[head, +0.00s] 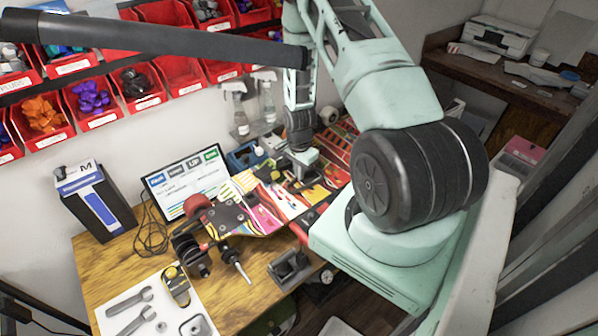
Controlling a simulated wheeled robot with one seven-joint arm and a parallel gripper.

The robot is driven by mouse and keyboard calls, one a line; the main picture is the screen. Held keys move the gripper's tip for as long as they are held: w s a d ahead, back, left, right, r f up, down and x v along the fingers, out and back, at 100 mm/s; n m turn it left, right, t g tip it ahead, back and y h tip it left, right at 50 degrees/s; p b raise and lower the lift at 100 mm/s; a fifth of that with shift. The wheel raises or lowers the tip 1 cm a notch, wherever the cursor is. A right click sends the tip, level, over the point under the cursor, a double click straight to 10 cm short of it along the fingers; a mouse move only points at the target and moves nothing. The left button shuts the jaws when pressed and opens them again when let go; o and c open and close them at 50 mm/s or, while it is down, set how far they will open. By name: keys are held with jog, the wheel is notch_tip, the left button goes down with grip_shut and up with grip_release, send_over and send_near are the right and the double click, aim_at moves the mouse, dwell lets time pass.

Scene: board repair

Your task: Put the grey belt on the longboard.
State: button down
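The longboard (266,218) lies upside down across the wooden workbench, with a colourful striped underside. A red wheel (198,202) and dark truck parts (190,248) show at its near end. My gripper (302,157) is low over the far part of the board, seen from behind my arm. Its fingertips are too small and dark to tell whether they are open or hold anything. I cannot make out the grey belt for certain; a small grey rounded piece (195,326) lies at the lower edge of the white mat.
The white mat (160,305) carries wrenches and a yellow-black tool (175,286). A dark holder (290,268) sits at the bench's front edge. A monitor (183,180), a black box (95,203) and spray bottles (266,100) stand behind. Red parts bins (122,88) hang on the wall.

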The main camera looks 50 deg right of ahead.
jog(key=shift+f+b, duration=0.45)
jog(key=shift+f, duration=0.05)
dwell(0.4)
jog(key=c, duration=1.6)
grip_release()
jog(key=shift+c, duration=1)
jog(key=shift+r, duration=0.15)
jog(key=shift+r+p, duration=2.5)
jog(key=shift+r, duration=1.15)
jog(key=shift+s, duration=0.1)
